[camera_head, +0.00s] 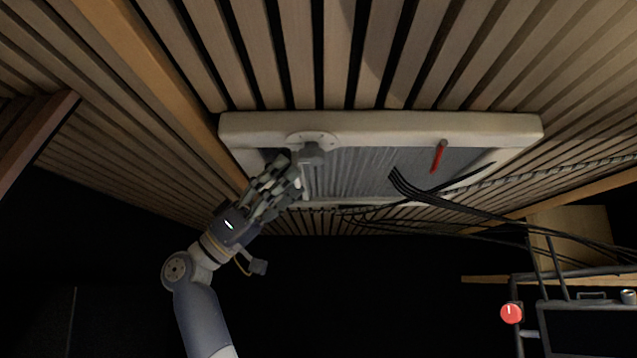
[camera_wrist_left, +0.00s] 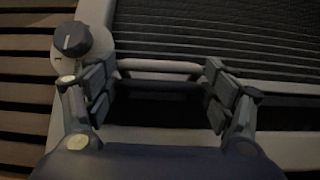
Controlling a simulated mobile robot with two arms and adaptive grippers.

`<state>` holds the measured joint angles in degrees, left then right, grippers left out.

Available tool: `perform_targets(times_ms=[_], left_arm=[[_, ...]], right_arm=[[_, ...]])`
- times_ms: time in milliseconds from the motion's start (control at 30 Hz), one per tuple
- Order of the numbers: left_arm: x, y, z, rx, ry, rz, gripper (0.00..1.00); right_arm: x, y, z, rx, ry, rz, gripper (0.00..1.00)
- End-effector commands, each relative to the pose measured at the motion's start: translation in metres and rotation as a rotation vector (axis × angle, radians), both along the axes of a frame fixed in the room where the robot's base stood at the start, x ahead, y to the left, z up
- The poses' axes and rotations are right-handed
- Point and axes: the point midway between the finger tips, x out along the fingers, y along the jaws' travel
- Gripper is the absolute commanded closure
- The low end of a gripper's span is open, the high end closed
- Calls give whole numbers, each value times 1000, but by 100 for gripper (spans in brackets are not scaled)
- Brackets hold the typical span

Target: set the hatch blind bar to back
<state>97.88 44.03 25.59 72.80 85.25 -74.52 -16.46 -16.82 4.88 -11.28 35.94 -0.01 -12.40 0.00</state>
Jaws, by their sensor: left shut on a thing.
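The hatch blind is a grey pleated sheet (camera_head: 375,170) inside a pale hatch frame (camera_head: 390,127) in the slatted ceiling. It covers most of the opening; a dark gap shows near the frame's left end. The slim pale blind bar (camera_wrist_left: 160,66) runs along the blind's edge in the left wrist view, beside a dark gap. My left gripper (camera_head: 293,177) is at the hatch's left end in the head view. The fingers partly hide the bar in the head view. My right gripper is out of view.
A dark knob on a round pale plate (camera_head: 312,139) sits on the frame close to my left fingers; it also shows in the wrist view (camera_wrist_left: 72,40). A red handle (camera_head: 437,158) hangs at the frame's right. Black cables (camera_head: 450,205) run below the hatch.

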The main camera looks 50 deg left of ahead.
Motion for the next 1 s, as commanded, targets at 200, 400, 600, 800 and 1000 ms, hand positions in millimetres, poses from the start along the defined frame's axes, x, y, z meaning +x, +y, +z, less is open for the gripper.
perform_targets(times_ms=[200,400,600,800,1000], left_arm=[[-22,18,3,-7,-7,4,67],[-27,23,3,-9,-8,2,67],[-28,23,3,-9,-8,2,67],[-27,22,3,-8,-6,2,4],[-26,21,2,-5,-4,1,4]], right_arm=[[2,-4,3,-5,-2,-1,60],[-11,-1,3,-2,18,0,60],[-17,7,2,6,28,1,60],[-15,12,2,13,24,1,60],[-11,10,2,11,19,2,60]])
